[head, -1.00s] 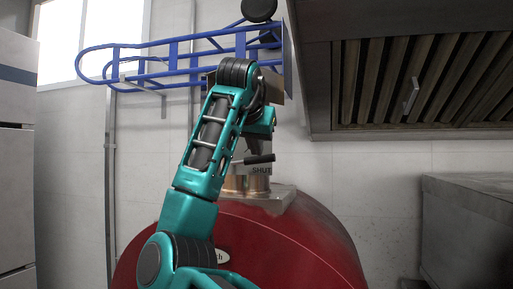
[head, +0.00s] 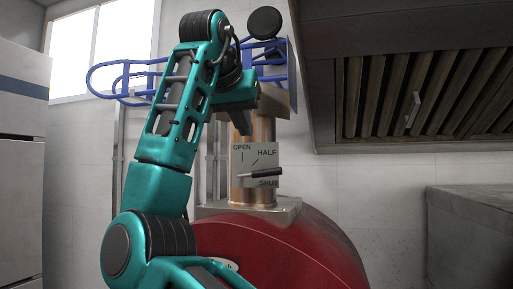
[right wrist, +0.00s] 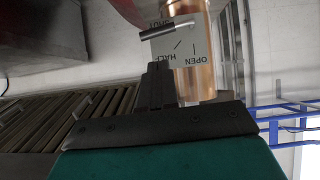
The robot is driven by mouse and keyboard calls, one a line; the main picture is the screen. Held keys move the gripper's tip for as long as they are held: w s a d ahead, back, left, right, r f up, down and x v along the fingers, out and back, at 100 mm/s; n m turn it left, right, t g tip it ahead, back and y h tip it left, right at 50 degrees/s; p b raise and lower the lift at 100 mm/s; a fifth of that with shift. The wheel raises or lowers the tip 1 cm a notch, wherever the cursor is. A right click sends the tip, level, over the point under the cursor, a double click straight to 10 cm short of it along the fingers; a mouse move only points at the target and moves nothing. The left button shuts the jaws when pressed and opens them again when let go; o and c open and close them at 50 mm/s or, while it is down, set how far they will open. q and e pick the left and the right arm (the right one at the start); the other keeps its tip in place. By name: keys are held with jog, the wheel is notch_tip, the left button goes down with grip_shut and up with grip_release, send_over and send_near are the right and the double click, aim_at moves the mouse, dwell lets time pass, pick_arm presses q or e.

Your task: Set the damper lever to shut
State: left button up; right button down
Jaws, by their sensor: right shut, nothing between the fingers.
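The damper lever (head: 266,172) is a short black handle on a pale label plate (head: 243,151) fixed to a copper flue pipe (head: 265,130). The plate reads OPEN, HALF and SHUT. The handle points right, almost level, along the SHUT word and well past the HALF mark. In the right wrist view the lever (right wrist: 168,28) lies beside SHUT. My right gripper (right wrist: 158,70) is shut and empty, its fingertips near the plate's HALF edge in that view and apart from the handle. In the head view it is above the plate, fingertips not clear. My left gripper is not in view.
The flue stands on a metal base (head: 285,211) on a red domed oven (head: 305,250). A blue rack (head: 130,77) is on the wall behind my arm. A ventilation hood (head: 415,95) hangs at upper right. A steel counter (head: 470,215) is at right.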

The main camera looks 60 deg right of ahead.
aim_at(267, 170)
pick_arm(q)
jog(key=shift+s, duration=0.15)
pick_arm(e)
jog(key=shift+n+g, duration=0.3)
jog(key=x, duration=1.4)
jog(key=shift+w+r, duration=0.1)
